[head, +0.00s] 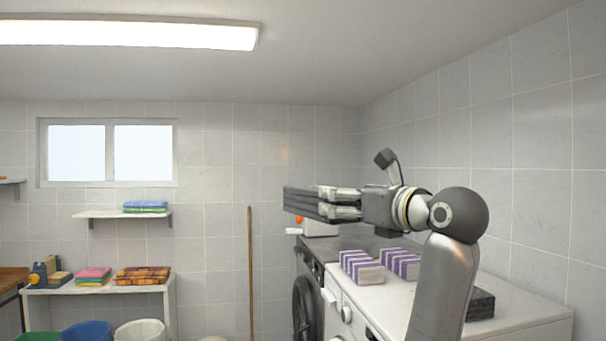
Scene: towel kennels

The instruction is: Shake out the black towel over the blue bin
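A black folded towel (302,202) is in the air near the middle of the head view, its layers lying flat. My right gripper (342,203) comes in from the right with its fingers on the towel's right end and appears shut on it. The blue bin (87,332) stands at the lower left, cut off by the picture's bottom edge, so its inside is hidden. The towel is well to the right of the bin in the picture. My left gripper is not in view.
Green (38,337) and white (140,331) bins flank the blue one. A white shelf unit (170,297) behind holds folded towels. A wooden pole (250,270) leans on the wall. White (400,305) and dark (305,290) machines stand right, carrying purple-striped stacks (362,267) and a dark folded stack (481,304).

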